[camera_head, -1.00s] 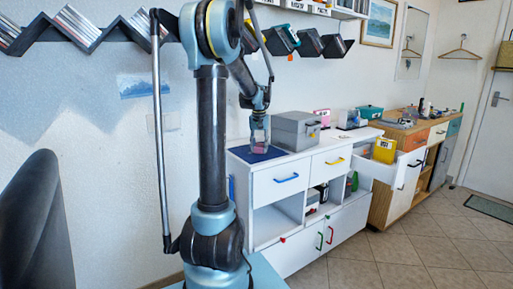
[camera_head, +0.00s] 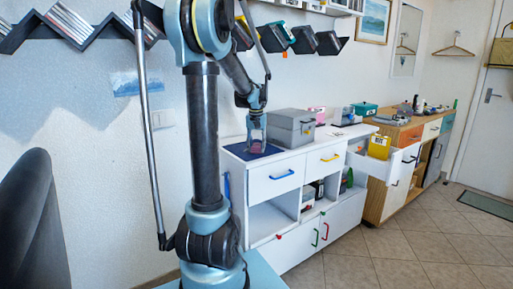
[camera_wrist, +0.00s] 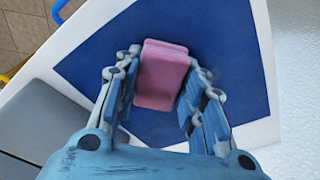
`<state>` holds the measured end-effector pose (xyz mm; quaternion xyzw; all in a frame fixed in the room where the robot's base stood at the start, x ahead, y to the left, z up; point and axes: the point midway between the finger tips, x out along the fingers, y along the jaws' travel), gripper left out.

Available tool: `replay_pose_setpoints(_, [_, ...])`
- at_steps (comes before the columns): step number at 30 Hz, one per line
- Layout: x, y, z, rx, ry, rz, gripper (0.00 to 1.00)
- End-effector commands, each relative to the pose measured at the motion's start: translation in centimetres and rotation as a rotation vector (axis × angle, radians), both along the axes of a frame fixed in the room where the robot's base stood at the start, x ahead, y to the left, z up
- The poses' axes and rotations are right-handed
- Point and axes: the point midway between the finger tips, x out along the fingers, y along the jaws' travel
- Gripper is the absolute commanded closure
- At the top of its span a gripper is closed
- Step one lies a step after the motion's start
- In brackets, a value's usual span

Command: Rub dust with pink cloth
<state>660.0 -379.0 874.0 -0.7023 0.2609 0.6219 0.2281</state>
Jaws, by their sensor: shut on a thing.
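The pink cloth (camera_wrist: 162,75) is a folded, block-like piece between the fingers of my gripper (camera_wrist: 163,62) in the wrist view. My gripper is shut on it. In the head view my gripper (camera_head: 257,128) points down over the dark blue mat (camera_head: 238,151) on the white cabinet top (camera_head: 285,154). The mat also shows below the cloth in the wrist view (camera_wrist: 225,45). The cloth is low over the mat; I cannot tell whether it touches. I cannot make out any dust on the mat.
A grey box (camera_head: 290,128) stands on the cabinet just right of the mat. A drawer with a yellow box (camera_head: 379,146) is pulled out further right. A wooden cabinet (camera_head: 405,134) carries small items beyond. A black chair (camera_head: 32,220) is at left. The tiled floor in front is clear.

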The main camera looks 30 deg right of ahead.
Motion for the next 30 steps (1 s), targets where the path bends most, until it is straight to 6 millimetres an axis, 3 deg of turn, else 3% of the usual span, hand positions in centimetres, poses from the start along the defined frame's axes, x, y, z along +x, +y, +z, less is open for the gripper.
replay_pose_setpoints(15, [3.4,0.7,0.0,0.006,-0.002,0.007,0.86])
replay_pose_setpoints(30, [5.6,0.7,0.2,0.004,-0.001,0.004,0.86])
